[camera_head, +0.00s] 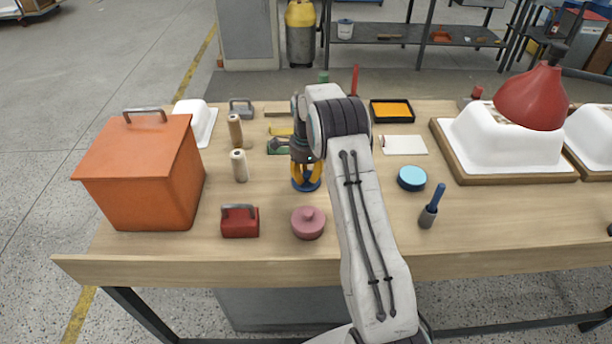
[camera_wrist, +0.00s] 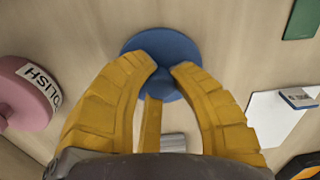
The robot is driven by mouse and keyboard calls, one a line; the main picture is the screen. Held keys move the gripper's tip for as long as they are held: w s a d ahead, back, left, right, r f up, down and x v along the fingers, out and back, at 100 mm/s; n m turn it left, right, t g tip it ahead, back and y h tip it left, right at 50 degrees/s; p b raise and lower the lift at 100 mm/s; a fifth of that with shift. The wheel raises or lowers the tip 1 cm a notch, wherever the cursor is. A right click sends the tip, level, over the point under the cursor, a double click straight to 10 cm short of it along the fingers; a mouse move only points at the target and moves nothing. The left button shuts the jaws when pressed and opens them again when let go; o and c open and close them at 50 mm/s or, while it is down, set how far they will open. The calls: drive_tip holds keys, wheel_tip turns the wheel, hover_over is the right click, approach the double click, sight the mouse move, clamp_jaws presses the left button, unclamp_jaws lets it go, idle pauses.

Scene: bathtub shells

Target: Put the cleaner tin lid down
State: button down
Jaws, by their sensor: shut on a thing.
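My gripper (camera_head: 306,172) points down over the middle of the table in the head view. Its yellow fingers are shut on the blue lid (camera_head: 313,187), a round disc held by its knob. In the wrist view the lid (camera_wrist: 160,44) lies beyond the fingertips (camera_wrist: 166,76), and the fingers partly cover its knob. The lid is at or just above the wood; I cannot tell whether it touches. A light blue round tin (camera_head: 411,177) stands to the right of my arm; its label is not readable.
A pink tin (camera_head: 308,223) stands just in front of the lid; its label reads POLISH in the wrist view (camera_wrist: 24,92). A red block with a handle (camera_head: 240,222), two spools (camera_head: 239,165) and an orange box (camera_head: 150,185) are left. A blue-handled brush (camera_head: 430,210) stands right.

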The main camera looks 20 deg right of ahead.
sight(306, 174)
drive_tip(key=c, duration=1.1)
unclamp_jaws()
drive_tip(key=shift+f, duration=0.1)
wheel_tip(306, 174, up, 12)
drive_tip(key=s+a+r+n, duration=0.4)
drive_tip(key=s+r+n, duration=0.15)
drive_tip(key=r, duration=0.25)
drive_tip(key=s+a+r+n+t, duration=0.1)
drive_tip(key=s+a+n, duration=0.15)
drive_tip(key=s, duration=0.45)
drive_tip(key=s+a+r+n+t, duration=0.1)
drive_tip(key=s+a+r+n, duration=0.1)
drive_tip(key=s+n, duration=0.35)
drive_tip(key=s+a+r+n, duration=0.1)
drive_tip(key=s+a+n, duration=0.1)
drive_tip(key=s, duration=0.6)
drive_tip(key=s+a+f+n+t, duration=0.1)
drive_tip(key=s+f+n, duration=0.3)
drive_tip(key=s, duration=0.5)
drive_tip(key=shift+a+n, duration=0.15)
drive_tip(key=shift+n, duration=0.5)
